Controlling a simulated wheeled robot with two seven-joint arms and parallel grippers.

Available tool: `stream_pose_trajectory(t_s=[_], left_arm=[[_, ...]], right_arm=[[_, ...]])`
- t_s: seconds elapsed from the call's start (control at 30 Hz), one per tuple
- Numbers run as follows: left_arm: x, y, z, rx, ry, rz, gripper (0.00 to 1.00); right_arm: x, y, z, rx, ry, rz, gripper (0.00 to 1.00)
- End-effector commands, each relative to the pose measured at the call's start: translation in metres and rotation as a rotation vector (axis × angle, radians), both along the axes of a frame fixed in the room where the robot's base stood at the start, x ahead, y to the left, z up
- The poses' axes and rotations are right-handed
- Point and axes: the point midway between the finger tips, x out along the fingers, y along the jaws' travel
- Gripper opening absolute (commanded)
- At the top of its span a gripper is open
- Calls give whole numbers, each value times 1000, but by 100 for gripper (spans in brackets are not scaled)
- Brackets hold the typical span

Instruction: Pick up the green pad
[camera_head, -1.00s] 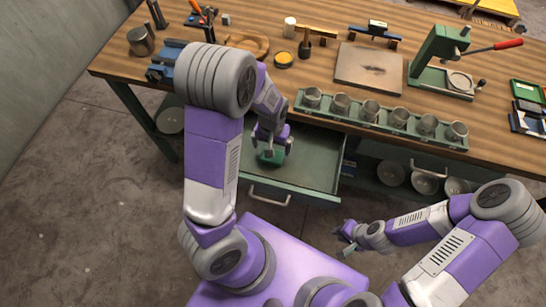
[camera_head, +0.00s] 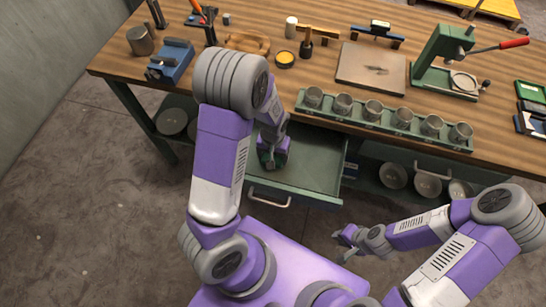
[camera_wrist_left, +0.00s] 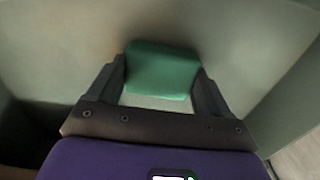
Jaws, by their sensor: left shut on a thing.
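The green pad (camera_wrist_left: 162,70) sits between the two fingers of my left gripper (camera_wrist_left: 164,82) in the left wrist view, and the fingers are shut on its sides. In the head view the pad (camera_head: 282,157) is mostly hidden by my left gripper (camera_head: 272,162), which is down inside the open drawer (camera_head: 312,165). I cannot tell whether the pad touches the drawer floor. My right gripper (camera_head: 341,242) hangs empty in front of the bench, to the right of the drawer, with its fingers apart.
A green rack (camera_head: 389,123) of several metal cups lies along the bench edge above the drawer. Metal bowls (camera_head: 393,175) sit on the shelf below.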

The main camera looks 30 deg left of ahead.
Motion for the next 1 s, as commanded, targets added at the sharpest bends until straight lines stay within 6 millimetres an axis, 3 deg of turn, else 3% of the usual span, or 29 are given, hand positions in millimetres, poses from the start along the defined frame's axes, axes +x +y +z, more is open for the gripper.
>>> stream_pose_trajectory(t_s=[0.37,0.8,1.0], left_arm=[[0,0,4,0,0,0,49],[0,0,84,0,-2,-1,49],[-1,1,100,2,1,1,49]], right_arm=[[0,0,2,0,0,0,23],[0,0,31,0,0,0,23],[0,0,35,0,0,0,23]])
